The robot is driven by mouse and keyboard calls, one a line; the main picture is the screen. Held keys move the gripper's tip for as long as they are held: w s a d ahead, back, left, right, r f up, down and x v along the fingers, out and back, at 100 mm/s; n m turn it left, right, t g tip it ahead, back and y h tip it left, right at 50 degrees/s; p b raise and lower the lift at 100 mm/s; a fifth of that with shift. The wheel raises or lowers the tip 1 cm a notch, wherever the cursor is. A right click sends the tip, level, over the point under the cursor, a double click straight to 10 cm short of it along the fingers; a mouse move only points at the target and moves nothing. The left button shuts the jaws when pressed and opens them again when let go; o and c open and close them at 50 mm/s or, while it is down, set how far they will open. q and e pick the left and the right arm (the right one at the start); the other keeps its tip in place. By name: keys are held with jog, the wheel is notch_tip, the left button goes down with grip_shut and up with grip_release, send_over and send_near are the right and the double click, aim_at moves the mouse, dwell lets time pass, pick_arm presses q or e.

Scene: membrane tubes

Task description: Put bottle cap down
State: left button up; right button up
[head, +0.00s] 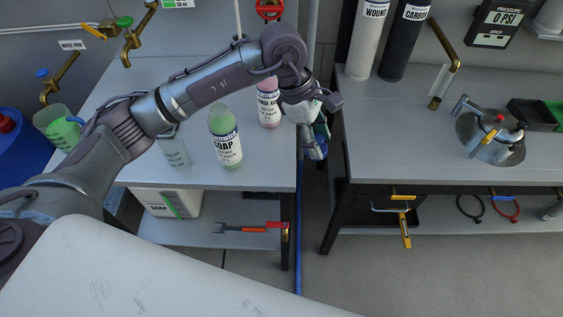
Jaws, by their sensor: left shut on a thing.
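My left gripper (316,148) hangs over the gap between the two benches, just past the right edge of the left bench (283,165). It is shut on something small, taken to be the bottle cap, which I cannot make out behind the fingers. A soap bottle (225,140) with green liquid stands upright on the left bench, left of the gripper. A bottle with pink liquid (268,104) stands behind it, partly hidden by my left arm. My right gripper is not in view.
A clear beaker (174,152) and a green-filled jug (58,128) stand on the left bench. The right bench (395,150) has a clear front left area, with a metal vessel (492,137) further right. A red-handled tool (250,228) lies on the lower shelf.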

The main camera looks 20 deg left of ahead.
pick_arm(q)
jog(key=w+d+n+t+b, duration=0.1)
jog(key=w+d+n+t, duration=0.2)
jog(key=n, duration=0.4)
jog(key=n+y+p, duration=0.1)
jog(key=n+p, duration=0.1)
jog(key=p, duration=0.1)
send_over(286, 158)
jog(key=s+a, duration=0.1)
notch_tip(286, 158, down, 7)
jog(key=shift+f, duration=0.1)
jog(key=shift+a+f, duration=0.1)
notch_tip(286, 158, down, 3)
jog(key=shift+f+p, duration=0.15)
jog(key=shift+p, duration=0.6)
jog(key=shift+f, duration=0.3)
jog(key=shift+m, duration=0.3)
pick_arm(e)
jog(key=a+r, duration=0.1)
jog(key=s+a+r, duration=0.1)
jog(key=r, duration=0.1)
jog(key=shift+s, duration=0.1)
